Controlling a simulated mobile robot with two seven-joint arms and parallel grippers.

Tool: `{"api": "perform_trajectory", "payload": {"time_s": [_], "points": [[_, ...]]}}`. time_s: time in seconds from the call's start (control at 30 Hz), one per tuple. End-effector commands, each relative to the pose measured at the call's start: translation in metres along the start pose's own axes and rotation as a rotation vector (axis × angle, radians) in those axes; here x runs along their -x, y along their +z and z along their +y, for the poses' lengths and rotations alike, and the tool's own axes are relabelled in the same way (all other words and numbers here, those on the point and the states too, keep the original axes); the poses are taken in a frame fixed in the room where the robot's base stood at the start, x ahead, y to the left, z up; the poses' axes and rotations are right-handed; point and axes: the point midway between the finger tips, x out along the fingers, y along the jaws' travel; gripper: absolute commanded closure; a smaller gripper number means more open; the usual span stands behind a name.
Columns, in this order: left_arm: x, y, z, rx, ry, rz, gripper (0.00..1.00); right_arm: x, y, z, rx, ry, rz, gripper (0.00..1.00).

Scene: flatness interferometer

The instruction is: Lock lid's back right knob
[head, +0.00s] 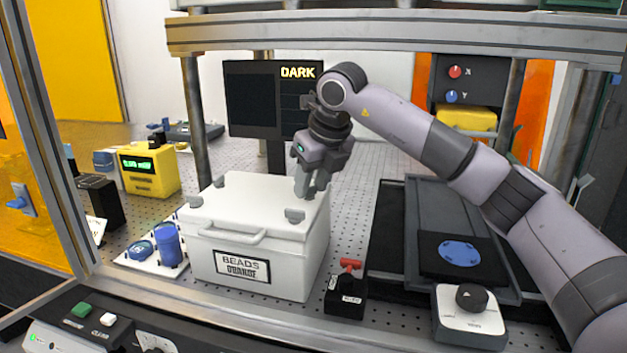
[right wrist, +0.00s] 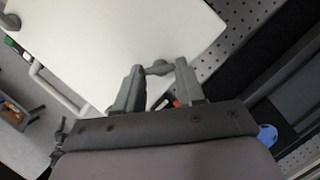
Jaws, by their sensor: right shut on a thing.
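A white lidded box (head: 240,264) stands left of centre in the head view; its lid (head: 250,195) also shows in the right wrist view (right wrist: 130,35). Grey knobs show at the lid's back left (head: 219,181), front left (head: 195,202) and front right (head: 295,215). My right gripper (head: 307,191) comes down at the lid's back right corner and hides that knob in the head view. In the right wrist view, the back right knob (right wrist: 160,68) sits between the fingertips (right wrist: 159,72), which are shut on it. How far the knob is turned cannot be told. My left gripper is out of view.
A black block with a red lever (head: 348,275) stands right of the box's front. A black dial (head: 471,298) is at front right, near a blue disc (head: 460,253). A monitor (head: 252,98) stands behind. A frame beam (head: 400,33) crosses above my arm.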

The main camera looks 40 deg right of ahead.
Motion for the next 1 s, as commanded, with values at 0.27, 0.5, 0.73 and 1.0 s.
{"api": "perform_trajectory", "payload": {"time_s": [0.27, 0.5, 0.73, 1.0], "points": [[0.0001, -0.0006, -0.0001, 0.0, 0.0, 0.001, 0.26, 0.0007, 0.0013, 0.0035, -0.241, -0.1, -0.003, 0.92], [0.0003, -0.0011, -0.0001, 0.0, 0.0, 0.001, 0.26, 0.0004, 0.0022, 0.0056, -0.448, -0.186, -0.003, 0.92], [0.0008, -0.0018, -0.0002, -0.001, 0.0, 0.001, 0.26, 0.0005, 0.0034, 0.007, -0.618, -0.254, -0.003, 0.92], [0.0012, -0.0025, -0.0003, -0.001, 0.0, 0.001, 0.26, -0.0001, 0.0039, 0.0073, -0.748, -0.308, -0.002, 0.92]]}}
